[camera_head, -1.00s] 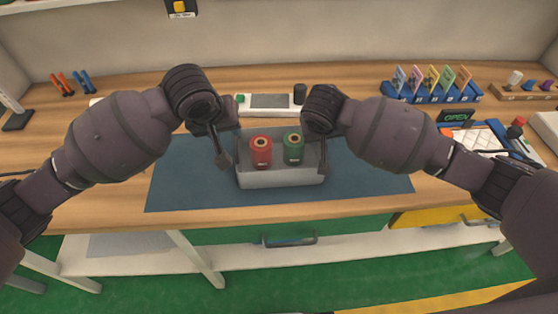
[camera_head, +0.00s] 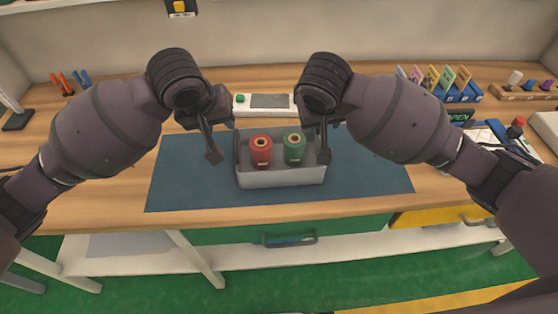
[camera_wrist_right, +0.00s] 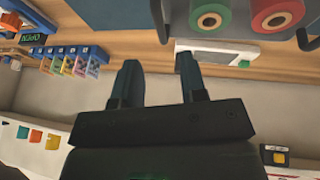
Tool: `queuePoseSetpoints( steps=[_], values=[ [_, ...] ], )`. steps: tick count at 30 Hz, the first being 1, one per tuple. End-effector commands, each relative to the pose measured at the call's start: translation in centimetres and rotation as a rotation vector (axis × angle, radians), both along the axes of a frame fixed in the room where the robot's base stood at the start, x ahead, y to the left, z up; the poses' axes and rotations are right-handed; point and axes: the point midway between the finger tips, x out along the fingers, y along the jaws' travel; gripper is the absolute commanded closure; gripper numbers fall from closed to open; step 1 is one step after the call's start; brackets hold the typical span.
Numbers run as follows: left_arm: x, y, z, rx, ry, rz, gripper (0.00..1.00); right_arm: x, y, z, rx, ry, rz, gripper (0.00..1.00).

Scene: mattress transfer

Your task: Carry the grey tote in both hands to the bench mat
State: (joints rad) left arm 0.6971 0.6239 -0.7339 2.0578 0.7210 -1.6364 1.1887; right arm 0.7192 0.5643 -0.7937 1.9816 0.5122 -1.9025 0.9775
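The grey tote (camera_head: 282,178) sits upright on the blue bench mat (camera_head: 375,180), near the middle of the bench. It holds a red spool (camera_head: 261,151) and a green spool (camera_head: 294,148). My left gripper (camera_head: 214,152) is left of the tote, apart from its left wall, with nothing in it; its fingers look parted. My right gripper (camera_head: 324,153) is by the tote's right end, and partly hidden by its own wrist. The right wrist view shows its two fingers (camera_wrist_right: 158,66) spread with nothing between them. A dark tote handle (camera_wrist_right: 159,20) lies beyond them.
A white device with a grey panel (camera_head: 270,101) stands behind the tote. A blue rack of coloured cards (camera_head: 455,92) and an OPEN sign (camera_head: 460,116) are at the right. Pliers (camera_head: 70,82) stand back left. The mat is clear on both sides.

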Motion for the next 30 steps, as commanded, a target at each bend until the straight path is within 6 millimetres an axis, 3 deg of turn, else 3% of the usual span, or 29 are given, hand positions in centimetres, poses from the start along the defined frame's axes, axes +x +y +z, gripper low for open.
queuePoseSetpoints(
  steps=[3, 10, 25, 30],
  values=[
    [0.0, 0.0, 0.0, 0.000, 0.000, 0.000, 0.61, -0.5, 0.3, 1.3, 0.002, -0.002, 0.002, 0.61],
    [0.0, 0.0, 0.0, 0.000, 0.000, 0.000, 0.61, -1.0, 0.5, 2.3, 0.001, -0.001, 0.001, 0.61],
    [0.0, 0.0, -0.1, -0.001, 0.001, -0.001, 0.61, -1.0, 0.4, 2.2, 0.001, 0.000, 0.001, 0.61],
    [-1.0, -0.1, -1.2, -0.014, 0.003, -0.027, 0.61, -2.0, 0.6, 0.9, 0.030, 0.019, 0.026, 0.61]
  ],
)
